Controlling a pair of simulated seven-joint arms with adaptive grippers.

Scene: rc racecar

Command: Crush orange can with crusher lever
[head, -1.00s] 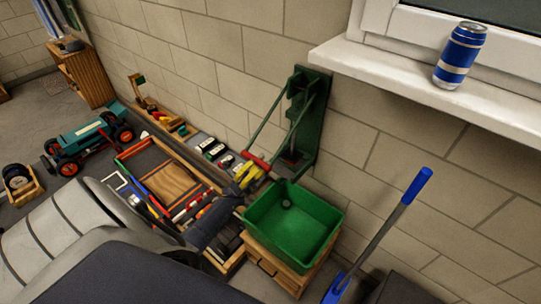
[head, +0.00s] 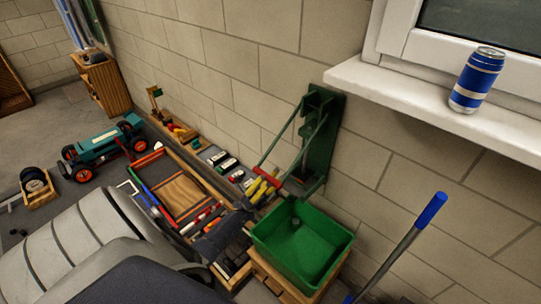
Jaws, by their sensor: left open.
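The green can crusher (head: 320,140) is mounted on the block wall below the window sill. Its two lever arms slope down to a red handle bar (head: 283,190). My left gripper (head: 264,187) reaches in from the lower left, with its yellow fingers open right at the handle bar. I cannot tell whether they touch the bar. No orange can is clearly visible; the crusher's lower part is dim and partly covered by the lever. My right gripper is out of view.
A green bin (head: 279,255) stands on a wooden box below the crusher. A blue can (head: 477,80) stands on the window sill (head: 430,100). A blue-handled tool (head: 415,232) leans at lower right. A tool tray (head: 181,196) and a teal racecar (head: 97,148) lie left.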

